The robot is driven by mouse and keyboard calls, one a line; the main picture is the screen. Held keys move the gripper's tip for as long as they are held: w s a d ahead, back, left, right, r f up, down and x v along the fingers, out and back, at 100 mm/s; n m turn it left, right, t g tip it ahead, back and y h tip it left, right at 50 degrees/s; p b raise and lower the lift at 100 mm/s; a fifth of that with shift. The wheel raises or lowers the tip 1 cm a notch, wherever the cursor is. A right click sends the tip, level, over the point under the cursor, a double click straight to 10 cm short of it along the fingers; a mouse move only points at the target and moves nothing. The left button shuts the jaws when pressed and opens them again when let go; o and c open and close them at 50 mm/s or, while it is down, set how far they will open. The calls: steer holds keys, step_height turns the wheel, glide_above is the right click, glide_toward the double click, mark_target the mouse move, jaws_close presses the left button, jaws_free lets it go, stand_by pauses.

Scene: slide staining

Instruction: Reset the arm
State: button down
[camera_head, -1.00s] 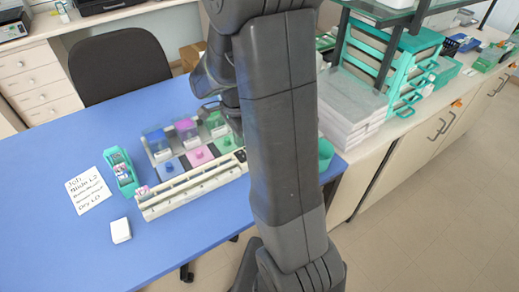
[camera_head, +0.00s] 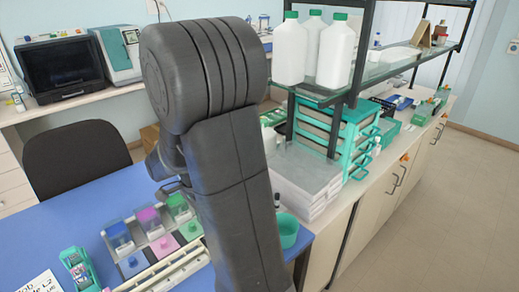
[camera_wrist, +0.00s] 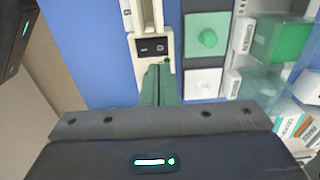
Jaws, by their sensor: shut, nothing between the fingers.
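My gripper (camera_wrist: 158,84) shows in the wrist view with its two green fingers together and nothing between them. It is above the blue table, over the end of the white staining station (camera_wrist: 148,45). A green-lidded jar (camera_wrist: 208,37) and a white-lidded one (camera_wrist: 203,82) stand to the right of the fingers. In the head view my raised arm covers the middle, and the fingers are hidden behind it. The staining station (camera_head: 165,272) with its blue, pink and green jars shows left of the arm.
A teal slide holder (camera_head: 80,270) and a handwritten note (camera_head: 38,282) lie at the left of the table. A teal cup (camera_head: 288,231) is right of my arm. White bottles (camera_head: 335,52) stand on a glass shelf above paper stacks (camera_head: 304,178). A chair (camera_head: 75,157) is behind the table.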

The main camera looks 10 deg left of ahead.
step_height(320, 180, down, 7)
steer(key=b, duration=0.5)
steer(key=shift+r, duration=0.35)
